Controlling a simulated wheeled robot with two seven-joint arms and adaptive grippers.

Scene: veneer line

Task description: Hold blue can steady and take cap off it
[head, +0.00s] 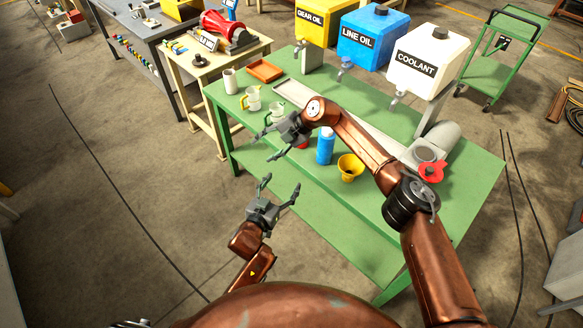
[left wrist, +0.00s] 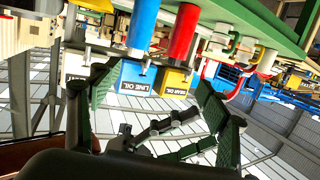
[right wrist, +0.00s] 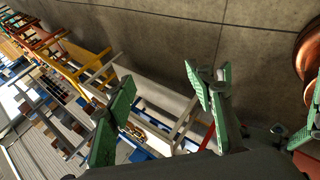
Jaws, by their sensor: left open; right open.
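The blue can (head: 325,146) stands upright on the green table, near its front edge. It also shows upside down in the left wrist view (left wrist: 145,26), where a narrow grey piece, possibly its cap, shows at its end. My left gripper (head: 281,187) is open and empty, in front of the table, apart from the can. My right gripper (head: 265,147) is open and empty, over the table's front edge to the left of the can.
A red can (left wrist: 183,32) stands beside the blue one, mostly hidden in the head view. Clear jugs (head: 252,98) stand left. Gear oil, line oil (head: 372,38) and coolant (head: 428,60) tanks line the back.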

